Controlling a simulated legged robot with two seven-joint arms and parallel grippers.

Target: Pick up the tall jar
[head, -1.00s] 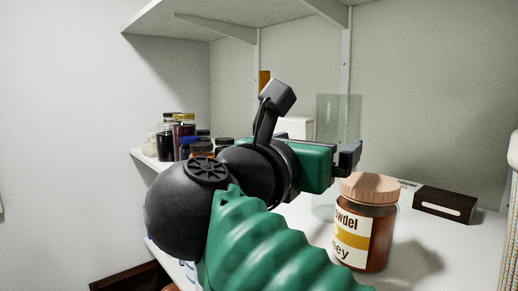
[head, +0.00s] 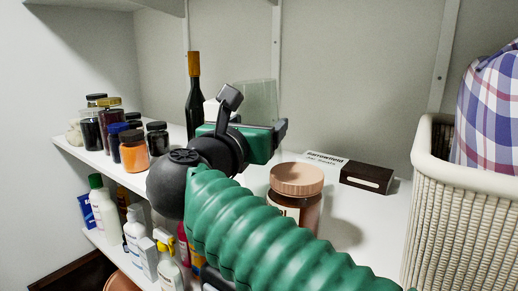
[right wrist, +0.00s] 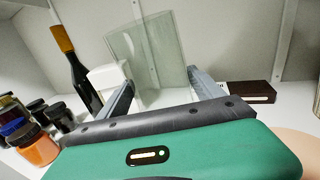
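A tall clear greenish glass vessel (head: 262,92) stands upright on the upper shelf, partly hidden behind my right gripper in the head view. It also shows in the right wrist view (right wrist: 152,48), beyond and between the fingers. A shorter honey jar with a pinkish-brown lid (head: 297,180) stands nearer, partly covered by my green right arm. My right gripper (head: 257,113) is open, its fingers apart at the near side of the glass; in the right wrist view (right wrist: 161,80) nothing is gripped. I cannot tell whether a finger touches the glass. My left gripper is out of view.
A dark bottle (head: 194,100) and a white container (right wrist: 108,78) stand left of the glass. Several small jars (head: 134,150) crowd the left shelf, with bottles (head: 104,210) below. A dark box (head: 367,178) lies at right, beside a wicker basket (head: 455,225) holding checked cloth.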

